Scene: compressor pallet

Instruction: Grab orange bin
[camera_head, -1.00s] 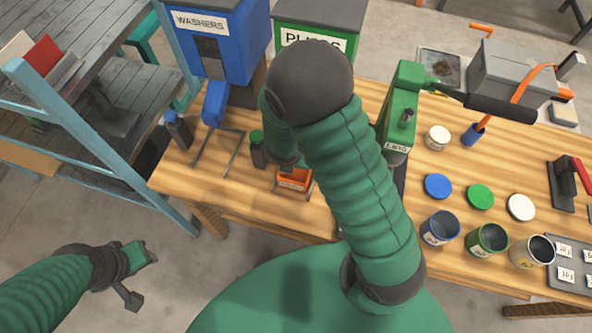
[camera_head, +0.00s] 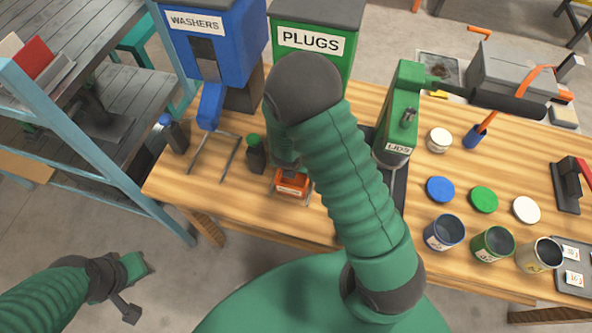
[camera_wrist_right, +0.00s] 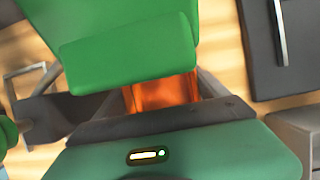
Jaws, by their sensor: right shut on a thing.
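The small orange bin (camera_head: 291,187) sits near the front edge of the wooden table, below the green PLUGS dispenser. In the right wrist view its orange surface (camera_wrist_right: 165,95) shows between the gripper's parts. My right gripper (camera_head: 285,172) reaches down onto the bin from above and is shut on it. My right arm hides part of the gripper and the bin's far side. I cannot tell whether the bin is clear of its stand. My left gripper (camera_head: 136,265) hangs low at the left, over the floor and away from the table; its jaw opening is unclear.
The blue WASHERS dispenser (camera_head: 210,45) and green PLUGS dispenser (camera_head: 310,45) stand behind. A green-capped bottle (camera_head: 256,155) is just left of the bin. A metal rack (camera_head: 215,158) lies farther left. Lids and cans (camera_head: 445,231) occupy the right side. A blue-framed shelf (camera_head: 95,150) stands left.

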